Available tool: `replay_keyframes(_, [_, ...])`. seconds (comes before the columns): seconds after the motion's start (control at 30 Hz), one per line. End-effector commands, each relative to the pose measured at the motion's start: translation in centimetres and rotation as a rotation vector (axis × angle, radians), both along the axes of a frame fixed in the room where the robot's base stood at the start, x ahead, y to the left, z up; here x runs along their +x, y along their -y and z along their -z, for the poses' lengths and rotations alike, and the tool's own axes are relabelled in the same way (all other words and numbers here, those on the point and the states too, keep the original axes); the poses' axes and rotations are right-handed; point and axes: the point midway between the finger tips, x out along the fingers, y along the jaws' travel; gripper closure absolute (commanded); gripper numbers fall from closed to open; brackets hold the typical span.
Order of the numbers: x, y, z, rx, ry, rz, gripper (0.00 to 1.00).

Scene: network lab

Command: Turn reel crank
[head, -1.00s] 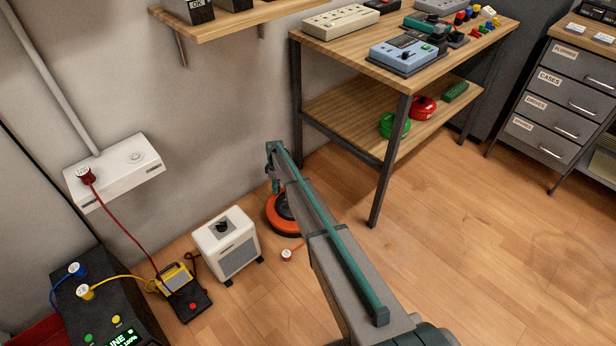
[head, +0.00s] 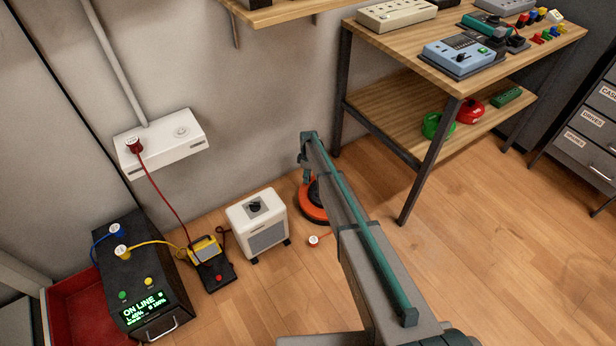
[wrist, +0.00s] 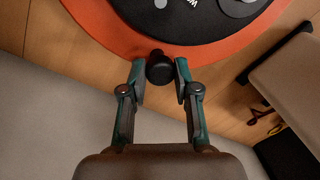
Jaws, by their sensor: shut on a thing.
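The orange and black cable reel (head: 311,204) stands on the floor by the wall, partly hidden behind my arm in the head view. In the wrist view the reel's orange rim (wrist: 95,35) and dark centre fill the top. A black crank knob (wrist: 159,68) sits at the rim's near edge. My gripper (wrist: 160,75) has its two fingers on either side of this knob and is shut on it. In the head view my fingertips are hard to make out behind the arm end.
A white box unit (head: 258,225) stands left of the reel, and a red-and-white plug (head: 314,240) lies on the floor in front. The workbench (head: 400,150) with a lower shelf is to the right. A console (head: 145,280) is at left. Floor at right is clear.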

Motion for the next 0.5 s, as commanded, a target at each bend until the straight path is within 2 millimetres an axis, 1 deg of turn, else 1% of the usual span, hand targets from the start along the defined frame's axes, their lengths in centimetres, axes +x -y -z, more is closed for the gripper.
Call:
replay_keyframes(0.03, [-0.19, -0.06, 0.02, 0.002, -0.004, 0.003, 0.66])
replay_keyframes(0.17, [-0.14, -0.03, 0.01, 0.001, -0.003, 0.002, 0.45])
replay_keyframes(0.5, [-0.02, 0.00, -0.16, 0.001, -0.001, 0.001, 0.44])
